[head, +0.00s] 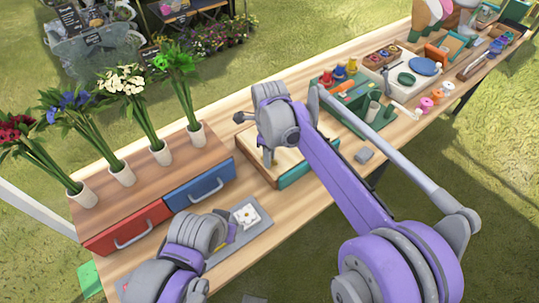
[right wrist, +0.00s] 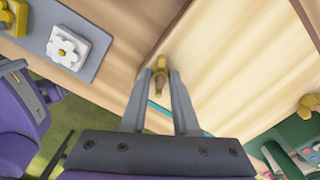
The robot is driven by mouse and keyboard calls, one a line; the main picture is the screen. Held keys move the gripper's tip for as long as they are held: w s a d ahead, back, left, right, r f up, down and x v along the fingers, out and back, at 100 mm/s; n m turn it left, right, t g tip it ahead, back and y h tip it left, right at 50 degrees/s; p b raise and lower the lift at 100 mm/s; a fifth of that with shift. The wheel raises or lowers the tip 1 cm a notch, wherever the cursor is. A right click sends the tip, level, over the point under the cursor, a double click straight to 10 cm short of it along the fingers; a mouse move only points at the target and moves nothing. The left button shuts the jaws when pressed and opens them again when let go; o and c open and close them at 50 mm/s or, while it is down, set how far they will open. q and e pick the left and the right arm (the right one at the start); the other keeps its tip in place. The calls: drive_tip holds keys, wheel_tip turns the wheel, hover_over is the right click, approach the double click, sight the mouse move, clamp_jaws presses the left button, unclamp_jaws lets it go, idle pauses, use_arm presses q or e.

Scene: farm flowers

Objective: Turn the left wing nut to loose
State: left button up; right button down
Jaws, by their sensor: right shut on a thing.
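A wooden press board with a teal front (head: 296,177) lies on the table under my right arm. In the right wrist view a small brass wing nut (right wrist: 160,65) stands near the board's edge, between the fingertips of my right gripper (right wrist: 158,78). The right gripper is shut on it, pointing down in the head view (head: 268,157). A second brass wing nut (right wrist: 306,106) shows at the right edge of the wrist view, apart from the gripper. My left arm (head: 190,250) is low at the front left; its fingers are not clear to see.
A grey mat (head: 252,207) with a white flower tile (head: 246,216) lies left of the board. A drawer box with red (head: 125,228) and blue (head: 200,187) fronts carries several flower vases. A green tray (head: 375,122) and craft tools fill the table's far right.

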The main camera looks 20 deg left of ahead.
use_arm(q)
drive_tip(key=shift+r, duration=0.3)
use_arm(e)
drive_tip(key=n, duration=0.5)
drive_tip(key=shift+n, duration=0.3)
use_arm(q)
drive_tip(key=shift+r+p, duration=0.1)
drive_tip(key=shift+p, duration=0.2)
use_arm(e)
drive_tip(key=n, duration=1.2)
drive_tip(key=shift+n, duration=0.3)
drive_tip(key=n, duration=1)
drive_tip(key=shift+n, duration=0.4)
drive_tip(key=n, duration=0.6)
use_arm(q)
drive_tip(key=shift+f+b, duration=0.3)
use_arm(e)
drive_tip(key=n, duration=0.6)
drive_tip(key=shift+n, duration=0.4)
use_arm(q)
drive_tip(key=shift+f, duration=0.15)
use_arm(e)
drive_tip(key=n, duration=0.6)
